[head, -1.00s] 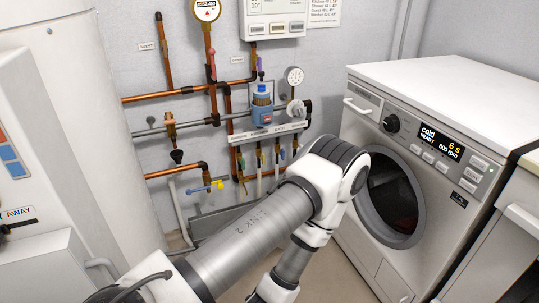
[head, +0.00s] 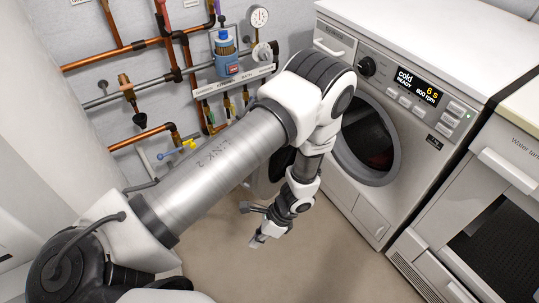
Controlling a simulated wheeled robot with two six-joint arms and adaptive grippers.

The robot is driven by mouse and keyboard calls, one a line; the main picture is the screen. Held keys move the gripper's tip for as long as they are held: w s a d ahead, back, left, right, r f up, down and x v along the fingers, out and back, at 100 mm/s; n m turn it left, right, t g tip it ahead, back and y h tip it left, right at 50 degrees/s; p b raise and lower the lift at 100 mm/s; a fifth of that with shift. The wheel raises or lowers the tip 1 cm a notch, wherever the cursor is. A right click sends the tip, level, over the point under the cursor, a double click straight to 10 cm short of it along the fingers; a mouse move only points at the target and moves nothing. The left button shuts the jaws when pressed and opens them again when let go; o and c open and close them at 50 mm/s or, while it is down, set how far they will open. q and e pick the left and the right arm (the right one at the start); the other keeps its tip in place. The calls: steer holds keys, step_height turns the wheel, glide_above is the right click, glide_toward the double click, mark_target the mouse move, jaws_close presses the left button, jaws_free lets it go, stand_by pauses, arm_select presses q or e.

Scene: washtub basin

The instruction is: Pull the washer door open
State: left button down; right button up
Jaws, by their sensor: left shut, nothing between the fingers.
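The white washer (head: 350,195) stands at the right. A grey ring (head: 370,180) surrounds its dark round front, with something reddish inside. My left forearm hides the ring's upper left part. A dark, rounded, grey-edged shape (head: 262,180) shows partly behind my left arm, left of the washer. I cannot tell whether it is the door swung open. My left gripper (head: 256,241) is shut and empty, pointing down over the floor, left of and below the ring and apart from the washer. My right gripper is not in view.
A second appliance (head: 500,190) stands right of the washer. Open floor (head: 310,265) lies in front of the washer.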

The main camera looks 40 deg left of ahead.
arm_select(q)
steer(key=w+d+r+m+t+y+p, duration=0.2)
steer(key=w+r+m+y+p, duration=0.15)
steer(key=w+r, duration=0.55)
steer(key=w+d+r+m+t+y+p, duration=0.2)
steer(key=w+r+p, duration=0.2)
steer(key=w+r, duration=0.55)
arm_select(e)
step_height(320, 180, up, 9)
arm_select(q)
steer(key=a+r+b+x, duration=0.1)
steer(key=b+x, duration=1.1)
steer(key=x, duration=0.1)
steer(key=shift+a+r, duration=0.4)
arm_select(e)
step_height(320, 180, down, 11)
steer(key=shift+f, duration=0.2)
arm_select(q)
steer(key=shift+s+n, duration=0.1)
steer(key=shift+n, duration=0.15)
